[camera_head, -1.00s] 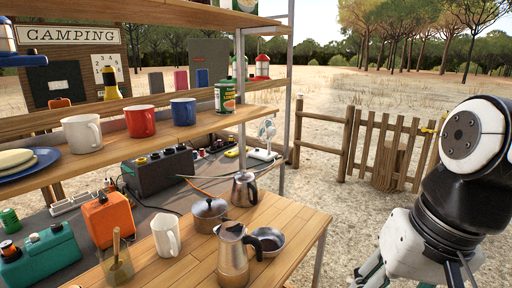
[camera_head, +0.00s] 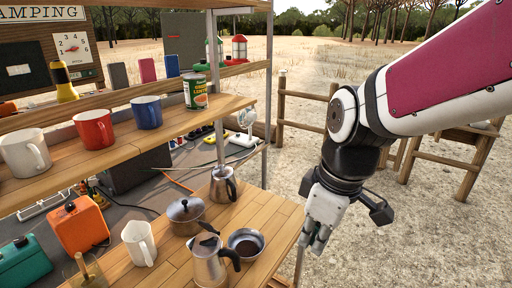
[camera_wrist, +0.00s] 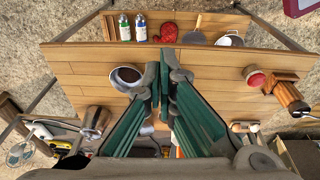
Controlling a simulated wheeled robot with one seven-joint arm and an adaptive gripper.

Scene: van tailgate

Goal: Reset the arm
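My gripper (camera_head: 314,245) hangs from my arm at the right of the head view. It points down over the ground beside the right edge of the wooden worktop (camera_head: 262,212). In the wrist view its two green fingers (camera_wrist: 164,82) run close together with a narrow gap between them. Nothing shows held between them. The fingertips lie over the worktop in the wrist view, near a dark-filled metal bowl (camera_wrist: 127,77). The same bowl (camera_head: 246,243) stands near the worktop's right edge in the head view.
A metal moka pot (camera_head: 209,262), a lidded pot (camera_head: 186,213), a steel jug (camera_head: 222,186) and a white mug (camera_head: 139,243) stand on the worktop. A shelf (camera_head: 105,153) holds mugs and a can (camera_head: 195,91). A shelf post (camera_head: 269,100) rises left of my arm. A wooden fence (camera_head: 300,125) stands behind.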

